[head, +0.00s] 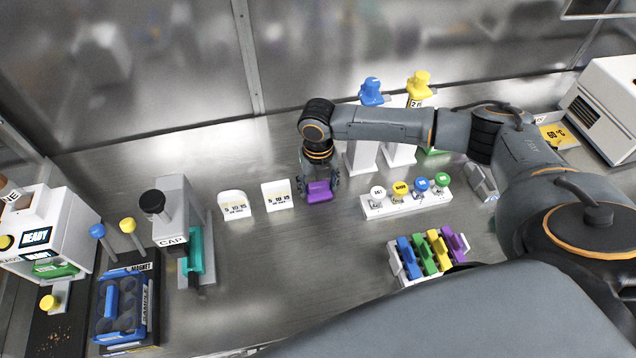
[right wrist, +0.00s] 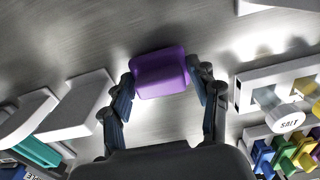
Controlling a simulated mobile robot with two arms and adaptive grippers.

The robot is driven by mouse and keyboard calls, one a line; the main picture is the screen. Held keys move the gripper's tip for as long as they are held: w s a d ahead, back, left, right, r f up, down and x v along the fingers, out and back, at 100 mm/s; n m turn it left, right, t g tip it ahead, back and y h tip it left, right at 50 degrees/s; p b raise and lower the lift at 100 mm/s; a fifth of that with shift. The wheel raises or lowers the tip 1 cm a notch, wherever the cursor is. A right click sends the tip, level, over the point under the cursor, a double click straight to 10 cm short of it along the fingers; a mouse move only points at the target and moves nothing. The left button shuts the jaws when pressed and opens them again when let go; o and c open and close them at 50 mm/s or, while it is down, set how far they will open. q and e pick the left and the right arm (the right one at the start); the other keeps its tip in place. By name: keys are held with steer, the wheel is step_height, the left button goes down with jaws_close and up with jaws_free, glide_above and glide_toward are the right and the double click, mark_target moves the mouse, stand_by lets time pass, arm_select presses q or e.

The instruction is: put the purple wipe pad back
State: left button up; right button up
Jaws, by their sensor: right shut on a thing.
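The purple wipe pad (head: 319,192) is a small rounded block near the middle of the steel counter. It also shows in the right wrist view (right wrist: 160,74), between two fingertips. My right gripper (head: 320,181) points down and is shut on the pad, one finger at each side. I cannot tell whether the pad touches the counter. My left gripper is not in view.
Two white cards (head: 277,195) stand left of the gripper. A white rack with coloured-top jars (head: 392,205) is close on its right. A rack of coloured handles (head: 404,262), one purple, sits nearer. White dispensers (head: 362,153) stand behind.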

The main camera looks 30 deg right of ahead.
mark_target(318, 184)
steer(key=shift+f, duration=0.2)
steer(key=o, duration=1)
steer(key=shift+f, duration=0.1)
step_height(318, 184, up, 12)
steer(key=shift+r+b, duration=0.15)
steer(key=shift+b, duration=0.7)
